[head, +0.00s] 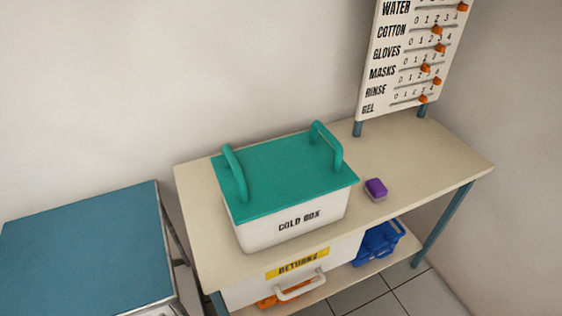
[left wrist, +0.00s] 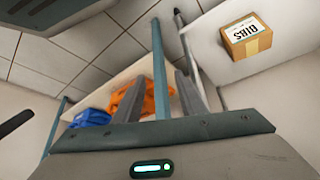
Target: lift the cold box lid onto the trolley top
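The cold box (head: 292,228) is a white box labelled COLD BOX on the beige table. Its teal lid (head: 284,176) lies flat on top, with one upright teal handle at the left end (head: 234,172) and one at the right end (head: 327,146). The trolley top (head: 85,250) is a flat blue surface at the lower left, bare where it shows. Neither gripper is in the head view. My left gripper (left wrist: 158,82) shows in the left wrist view with two grey fingers apart and nothing seen between them. The lid is not in that view.
A purple block (head: 376,189) sits right of the box on the table (head: 440,178). A board with orange sliders (head: 412,55) stands behind. Below are a RETURNS drawer (head: 297,266), a blue bin (head: 380,243) and orange items (left wrist: 127,103). A BIBS carton (left wrist: 246,40) shows in the wrist view.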

